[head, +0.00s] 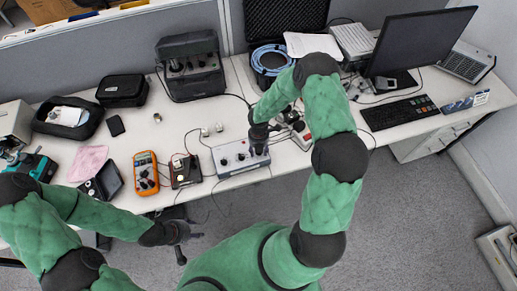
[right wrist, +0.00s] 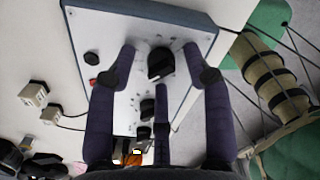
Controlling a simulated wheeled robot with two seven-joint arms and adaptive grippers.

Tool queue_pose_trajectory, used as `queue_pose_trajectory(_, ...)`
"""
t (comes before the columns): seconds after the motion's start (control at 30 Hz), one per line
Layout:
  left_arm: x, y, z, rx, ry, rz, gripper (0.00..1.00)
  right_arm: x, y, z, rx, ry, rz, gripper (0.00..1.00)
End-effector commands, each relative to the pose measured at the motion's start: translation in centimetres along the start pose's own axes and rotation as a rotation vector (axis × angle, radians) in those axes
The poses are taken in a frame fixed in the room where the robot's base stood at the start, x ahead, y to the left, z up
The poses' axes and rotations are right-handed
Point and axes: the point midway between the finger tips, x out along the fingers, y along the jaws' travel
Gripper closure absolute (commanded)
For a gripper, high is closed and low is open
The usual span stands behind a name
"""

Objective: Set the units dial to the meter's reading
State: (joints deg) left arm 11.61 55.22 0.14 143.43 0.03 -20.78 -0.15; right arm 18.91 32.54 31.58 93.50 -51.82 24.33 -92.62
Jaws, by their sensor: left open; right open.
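A grey control box (head: 228,165) with black knobs on its panel stands at the table's front edge. In the right wrist view its pale panel (right wrist: 118,28) shows a large black dial (right wrist: 160,65) and smaller black knobs (right wrist: 145,132) in a row; I cannot read which is the units dial. My right gripper (head: 260,145) is over the box's right end. Its open fingers are spread around the large dial; contact cannot be told. An orange multimeter (head: 146,168) lies left of the box, its reading too small to make out. My left gripper (head: 182,243) is open and empty, off the table's front edge.
A black and red device (head: 185,171) sits between meter and box, with cables around. A black case (head: 190,66), a blue cable coil (head: 271,58) and a monitor (head: 419,42) stand behind. A keyboard (head: 400,112) lies at right.

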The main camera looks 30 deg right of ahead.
Motion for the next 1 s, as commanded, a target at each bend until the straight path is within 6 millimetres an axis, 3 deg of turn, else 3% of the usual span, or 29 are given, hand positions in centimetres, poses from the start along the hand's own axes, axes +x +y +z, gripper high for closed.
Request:
queue_pose_trajectory(0.17,0.0,0.0,0.0,0.000,0.000,0.000,0.49,-1.3,0.1,0.1,0.001,-0.003,0.002,0.49)
queue_pose_trajectory(0.7,0.0,0.0,0.0,0.000,0.000,0.000,0.49,-10.6,0.1,0.1,0.000,-0.002,0.002,0.49)
queue_pose_trajectory(1.0,0.0,0.0,0.0,0.000,0.000,0.000,0.49,-12.0,0.1,0.0,-0.001,0.000,0.000,0.49)
